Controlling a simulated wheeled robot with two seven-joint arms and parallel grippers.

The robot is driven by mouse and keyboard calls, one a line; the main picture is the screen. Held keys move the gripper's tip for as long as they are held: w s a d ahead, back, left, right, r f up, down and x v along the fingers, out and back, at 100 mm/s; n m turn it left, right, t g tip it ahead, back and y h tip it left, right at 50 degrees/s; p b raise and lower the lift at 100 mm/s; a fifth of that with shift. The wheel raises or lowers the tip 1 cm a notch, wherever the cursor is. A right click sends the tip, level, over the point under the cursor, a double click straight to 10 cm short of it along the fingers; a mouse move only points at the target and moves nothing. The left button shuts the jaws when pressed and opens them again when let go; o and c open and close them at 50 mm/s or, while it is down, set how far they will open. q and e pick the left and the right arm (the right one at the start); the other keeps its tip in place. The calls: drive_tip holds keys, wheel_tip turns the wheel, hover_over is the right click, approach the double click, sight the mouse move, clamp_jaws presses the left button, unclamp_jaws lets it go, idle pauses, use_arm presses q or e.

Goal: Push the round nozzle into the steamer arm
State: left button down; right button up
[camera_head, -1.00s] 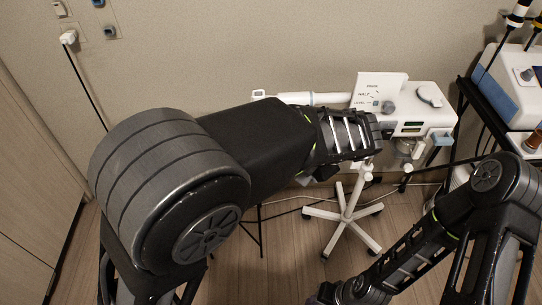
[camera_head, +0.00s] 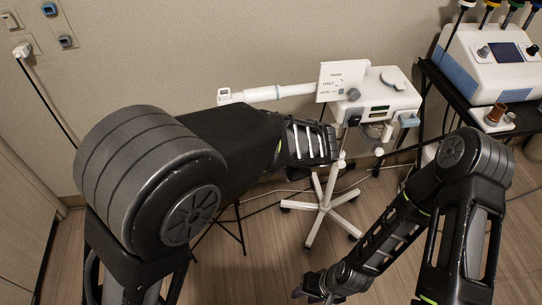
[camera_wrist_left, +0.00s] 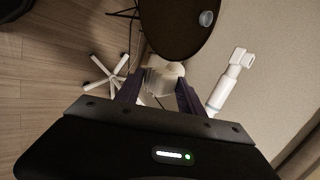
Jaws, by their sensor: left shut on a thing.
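The white steamer (camera_head: 376,98) stands on a wheeled stand. Its white arm (camera_head: 282,92) reaches left to an open square end (camera_head: 224,96); in the left wrist view the arm (camera_wrist_left: 230,82) is right of my left gripper. My left gripper (camera_wrist_left: 158,92) has its dark fingers on both sides of a pale thing (camera_wrist_left: 161,82) and is shut on it; whether this is the round nozzle I cannot tell. In the head view my left forearm hides that gripper's fingers. My right gripper (camera_head: 318,290) hangs low at the bottom, away from the steamer; its jaw state is unclear.
A round brown tabletop (camera_wrist_left: 170,38) with a small clear round item (camera_wrist_left: 206,18) shows in the left wrist view. The steamer's stand (camera_head: 325,203) spreads white legs on the floor. A black trolley (camera_head: 460,92) with a white machine (camera_head: 490,60) stands at right.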

idle(0.3)
use_arm(q)
drive_tip(key=s+a+r+n+g+y, duration=0.3)
drive_tip(key=s+a+r+n, duration=0.3)
drive_tip(key=r, duration=0.4)
drive_tip(key=shift+a+n+g, duration=0.4)
drive_tip(key=shift+a+n, duration=0.15)
drive_tip(key=shift+n, duration=0.45)
